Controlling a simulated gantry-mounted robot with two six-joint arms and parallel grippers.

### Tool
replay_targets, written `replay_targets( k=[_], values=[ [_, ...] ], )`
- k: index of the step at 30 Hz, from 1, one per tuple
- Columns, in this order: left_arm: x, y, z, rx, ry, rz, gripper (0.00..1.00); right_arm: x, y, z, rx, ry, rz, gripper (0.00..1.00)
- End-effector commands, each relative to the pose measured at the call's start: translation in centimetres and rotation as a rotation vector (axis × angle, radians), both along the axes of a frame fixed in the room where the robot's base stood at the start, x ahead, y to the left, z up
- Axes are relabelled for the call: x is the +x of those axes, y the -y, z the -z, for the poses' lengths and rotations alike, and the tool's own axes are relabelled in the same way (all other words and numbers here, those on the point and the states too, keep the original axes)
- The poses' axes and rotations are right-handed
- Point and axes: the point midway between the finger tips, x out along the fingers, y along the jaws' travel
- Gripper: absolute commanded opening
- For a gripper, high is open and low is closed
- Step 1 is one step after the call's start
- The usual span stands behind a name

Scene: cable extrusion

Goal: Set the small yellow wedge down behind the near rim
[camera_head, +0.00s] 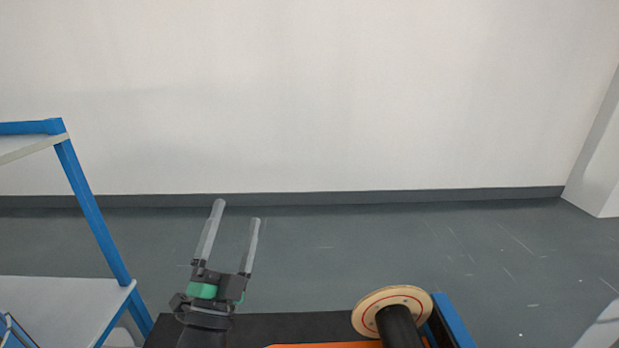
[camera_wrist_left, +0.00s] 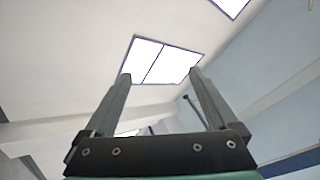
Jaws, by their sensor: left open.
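My left gripper (camera_head: 237,212) is raised at the lower left of the head view, its two grey fingers apart and pointing up, with nothing between them. The left wrist view shows the same open gripper (camera_wrist_left: 160,74) with only ceiling and wall beyond the fingers. The small yellow wedge is in neither view. I cannot make out the near rim in either view. My right gripper is not in view.
A blue-framed shelf rack (camera_head: 88,205) stands at the left. A round wooden disc with a red ring (camera_head: 384,298) is at the bottom right, beside a blue bar (camera_head: 453,320). An orange surface (camera_head: 320,346) shows at the bottom edge. Open grey floor lies beyond.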

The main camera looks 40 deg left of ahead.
Motion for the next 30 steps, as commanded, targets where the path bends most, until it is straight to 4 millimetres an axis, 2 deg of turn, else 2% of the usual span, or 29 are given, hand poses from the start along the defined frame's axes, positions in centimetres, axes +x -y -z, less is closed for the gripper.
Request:
replay_targets(
  k=[1, 3, 6, 9, 13, 15, 26, 28, 29, 30],
  values=[
    [0.5, 3.6, -5.9, -0.174, 0.180, 0.234, 0.92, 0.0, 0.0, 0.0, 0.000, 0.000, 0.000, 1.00],
    [0.5, 8.4, -11.6, -0.401, 0.335, 0.567, 0.92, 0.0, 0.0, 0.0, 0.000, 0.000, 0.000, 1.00],
    [-0.9, 14.6, -17.3, -0.617, 0.428, 0.954, 0.92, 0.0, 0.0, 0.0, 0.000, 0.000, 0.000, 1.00],
    [-2.6, 18.6, -20.4, -0.729, 0.441, 1.195, 0.92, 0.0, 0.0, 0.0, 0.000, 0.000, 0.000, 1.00],
    [-3.5, 20.5, -21.6, -0.780, 0.431, 1.306, 0.92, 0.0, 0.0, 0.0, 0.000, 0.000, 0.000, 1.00],
    [-3.6, 20.6, -21.6, -0.783, 0.431, 1.311, 0.97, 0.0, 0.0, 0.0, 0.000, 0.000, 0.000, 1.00],
    [-3.4, 20.5, -21.4, -0.753, 0.422, 1.282, 0.97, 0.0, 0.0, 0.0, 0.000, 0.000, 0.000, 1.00],
    [-1.0, 20.8, -20.3, -0.732, 0.346, 1.225, 0.97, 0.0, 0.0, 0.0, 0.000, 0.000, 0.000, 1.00],
    [0.7, 21.0, -19.0, -0.741, 0.293, 1.196, 0.97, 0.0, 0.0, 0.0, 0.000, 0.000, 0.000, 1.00],
    [3.3, 21.1, -16.7, -0.761, 0.210, 1.151, 0.97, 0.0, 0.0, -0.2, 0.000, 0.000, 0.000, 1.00]
  ],
)
